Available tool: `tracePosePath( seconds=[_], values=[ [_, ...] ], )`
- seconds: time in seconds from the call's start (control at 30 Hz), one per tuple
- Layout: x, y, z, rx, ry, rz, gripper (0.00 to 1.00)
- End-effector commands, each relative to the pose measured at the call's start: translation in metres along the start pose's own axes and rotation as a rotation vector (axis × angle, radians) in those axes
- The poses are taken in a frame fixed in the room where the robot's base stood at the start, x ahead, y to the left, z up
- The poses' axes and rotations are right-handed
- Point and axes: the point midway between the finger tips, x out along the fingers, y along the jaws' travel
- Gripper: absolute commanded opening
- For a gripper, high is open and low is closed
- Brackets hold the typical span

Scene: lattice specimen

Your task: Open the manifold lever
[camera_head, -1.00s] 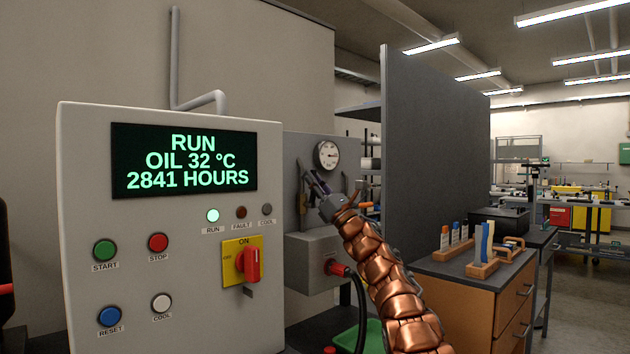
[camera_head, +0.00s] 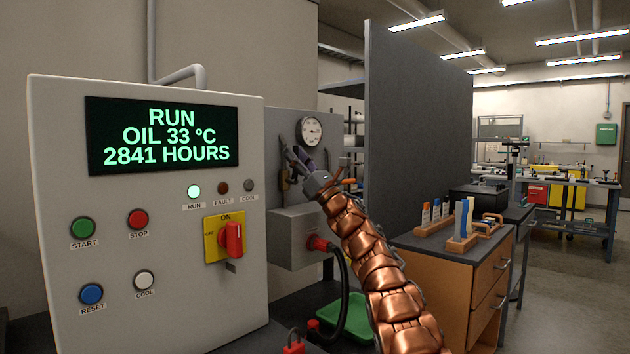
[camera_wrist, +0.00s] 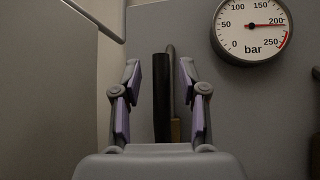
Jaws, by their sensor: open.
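My gripper (camera_head: 299,160) is in front of the grey back panel, below and slightly left of the gauge in the head view. Its fingers are spread open with nothing gripped. In the wrist view my gripper (camera_wrist: 159,80) has a black upright bar (camera_wrist: 161,98) between its two purple-padded fingers, with clear gaps on both sides. The bar looks like the manifold lever's handle, but I cannot tell its depth or pivot. Its lower end is hidden behind my gripper's body. A thin grey curved rod and a small brass-coloured part show just right of it.
The pressure gauge (camera_wrist: 252,27) reads about 200 bar. A control cabinet (camera_head: 150,260) stands at the left, with buttons and a red rotary switch (camera_head: 232,238). A grey box (camera_head: 290,240) with a cable is below my gripper. A dark partition (camera_head: 420,120) stands to the right.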

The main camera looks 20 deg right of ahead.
Motion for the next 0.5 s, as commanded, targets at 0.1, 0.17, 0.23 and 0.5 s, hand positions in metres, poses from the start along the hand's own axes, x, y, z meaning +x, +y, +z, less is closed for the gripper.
tracePosePath(
  seconds=[0.1, 0.17, 0.23, 0.5],
  values=[
    [-0.006, 0.001, 0.002, 0.001, 0.000, 0.003, 0.42],
    [-0.008, 0.002, 0.002, 0.000, 0.000, 0.005, 0.42],
    [-0.012, 0.002, 0.002, -0.002, 0.001, 0.004, 0.42],
    [-0.029, 0.000, -0.002, -0.002, 0.004, -0.001, 0.42]
  ],
)
